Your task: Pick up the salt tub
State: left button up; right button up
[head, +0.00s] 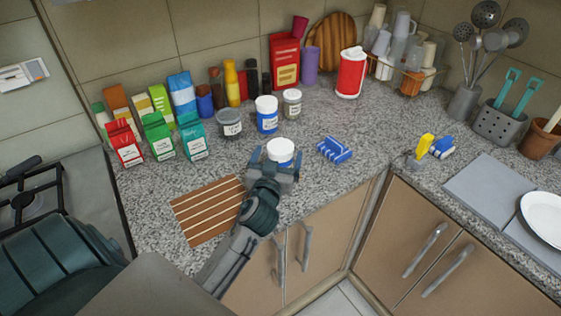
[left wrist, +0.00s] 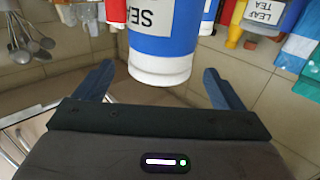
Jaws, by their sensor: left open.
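The salt tub (head: 281,150) has a white lid and stands on the counter; my left gripper hides its lower part in the head view. In the left wrist view the tub (left wrist: 163,40) is blue and white, appears upside down, and has a label of which "SEA" shows. My left gripper (head: 275,171) is open, with one finger on each side of the tub. In the left wrist view the fingers (left wrist: 160,72) show gaps to the tub on both sides. My right gripper is not in view.
A similar blue-and-white tub (head: 267,115), a grey-lidded jar (head: 230,123) and another jar (head: 292,103) stand just behind. Several cartons (head: 159,135) stand to the left. A blue rack (head: 334,150) lies to the right. A striped wooden board (head: 208,210) lies left of my forearm.

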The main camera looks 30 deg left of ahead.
aim_at(282, 141)
pick_arm(q)
jog(key=shift+w+a, duration=0.15)
jog(key=shift+w, duration=0.2)
jog(key=p+x, duration=0.2)
jog(key=x, duration=0.2)
jog(key=shift+w+a+r, duration=0.1)
jog(key=shift+w+r, duration=0.1)
jog(key=shift+w+a+f+p, duration=0.1)
jog(key=shift+w+f+p, duration=0.05)
jog(key=shift+w+p, duration=0.2)
jog(key=shift+s, duration=0.1)
jog(key=shift+c, duration=0.4)
jog(key=c, duration=1.4)
jog(key=shift+c, duration=0.6)
jog(key=shift+r, duration=0.2)
